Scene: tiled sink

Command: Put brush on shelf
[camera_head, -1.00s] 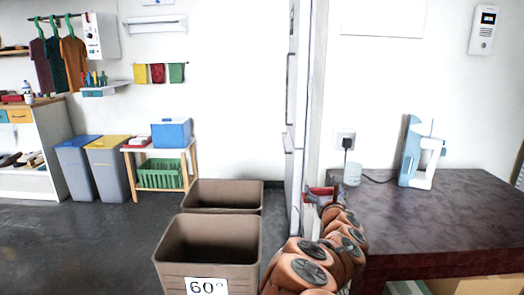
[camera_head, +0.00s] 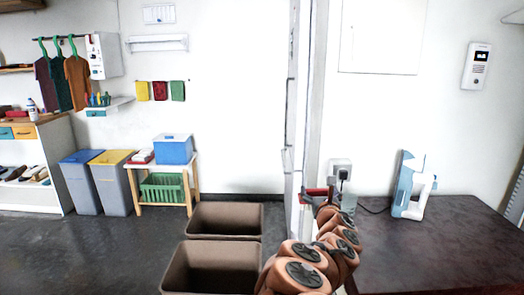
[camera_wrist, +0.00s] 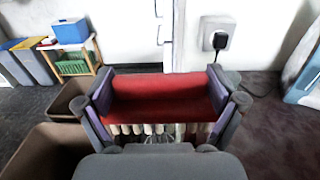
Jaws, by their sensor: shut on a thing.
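The brush has a red body (camera_wrist: 160,98) and pale bristles (camera_wrist: 150,128) on its lower side. In the wrist view it lies crosswise between the two fingers of my gripper (camera_wrist: 162,85), which is shut on it. In the head view my gripper (camera_head: 320,194) holds the red brush up in front of the white door edge, left of the dark table. A white wall shelf (camera_head: 157,43) is higher up. Which one is the task's shelf cannot be told.
Two brown bins (camera_head: 210,268) stand below my gripper's left side. The dark table (camera_head: 440,245) at the right bears a blue and white device (camera_head: 410,185). A wooden stand (camera_head: 193,180) holds a blue box (camera_head: 173,149) and green basket (camera_head: 163,188). Open floor lies left.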

